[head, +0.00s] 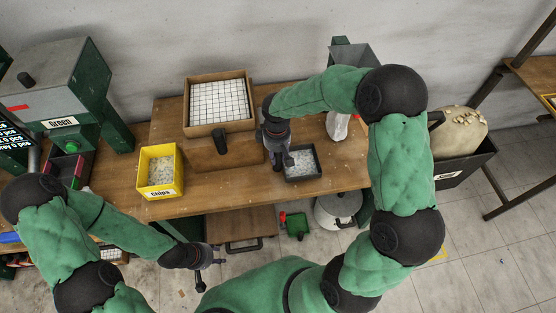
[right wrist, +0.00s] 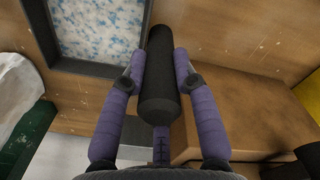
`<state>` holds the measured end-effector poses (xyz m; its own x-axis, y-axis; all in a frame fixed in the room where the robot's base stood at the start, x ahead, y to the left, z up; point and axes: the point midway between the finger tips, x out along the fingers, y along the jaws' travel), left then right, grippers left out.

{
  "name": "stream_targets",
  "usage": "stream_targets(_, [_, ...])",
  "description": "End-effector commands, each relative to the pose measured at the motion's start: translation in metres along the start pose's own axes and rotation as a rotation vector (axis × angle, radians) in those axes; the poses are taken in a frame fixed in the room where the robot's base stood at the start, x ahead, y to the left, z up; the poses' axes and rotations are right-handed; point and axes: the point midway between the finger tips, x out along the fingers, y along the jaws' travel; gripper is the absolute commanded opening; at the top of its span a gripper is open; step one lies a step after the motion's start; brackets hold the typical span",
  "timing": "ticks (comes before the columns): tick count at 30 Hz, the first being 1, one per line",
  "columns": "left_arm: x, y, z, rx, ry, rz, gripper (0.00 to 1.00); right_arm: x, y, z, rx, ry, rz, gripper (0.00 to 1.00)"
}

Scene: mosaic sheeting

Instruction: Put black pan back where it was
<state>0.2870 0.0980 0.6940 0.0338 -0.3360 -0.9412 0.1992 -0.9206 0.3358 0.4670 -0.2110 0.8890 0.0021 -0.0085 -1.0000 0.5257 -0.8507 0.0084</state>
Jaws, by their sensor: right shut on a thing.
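The black pan (head: 317,174) is a small dark square tray of pale chips near the front of the wooden table, right of centre. It also shows at the upper left of the right wrist view (right wrist: 98,70). My right gripper (head: 283,162) is at the pan's left side. In the right wrist view its purple fingers (right wrist: 162,68) are shut on a thick black handle (right wrist: 159,95) beside the pan's rim. I cannot tell whether the pan touches the table. My left gripper (head: 207,277) hangs low, in front of the table, away from the pan; its finger opening is unclear.
A yellow chips box (head: 160,192) stands at the left. A green machine (head: 60,90) stands far left.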

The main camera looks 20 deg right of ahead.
Motion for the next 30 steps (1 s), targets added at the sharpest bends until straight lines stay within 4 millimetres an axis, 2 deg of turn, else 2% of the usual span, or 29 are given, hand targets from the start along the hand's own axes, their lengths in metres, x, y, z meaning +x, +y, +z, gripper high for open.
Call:
stream_targets(3, [0.004, -0.001, 0.000, 0.000, 0.000, 0.000, 0.40, 0.012, 0.007, -0.001, 0.003, -0.002, -0.001, 0.00])
stream_targets(9, [0.015, -0.005, -0.001, 0.000, 0.000, 0.000, 0.40, 0.038, 0.006, -0.002, 0.000, -0.001, 0.000, 0.00])
stream_targets(20, [0.016, -0.006, -0.001, 0.000, 0.000, 0.000, 0.40, 0.041, 0.006, -0.002, 0.001, 0.000, 0.000, 0.00])
stream_targets(21, [0.016, -0.006, -0.001, 0.000, 0.000, 0.000, 0.40, 0.041, 0.005, -0.001, 0.001, -0.001, 0.000, 0.35])
stream_targets(23, [0.015, -0.005, -0.001, 0.000, 0.000, 0.000, 0.40, 0.040, 0.005, -0.001, 0.001, -0.001, 0.000, 0.52])
stream_targets(30, [0.015, -0.005, -0.001, 0.000, 0.000, 0.000, 0.40, 0.040, 0.005, -0.001, 0.001, -0.001, 0.000, 0.53])
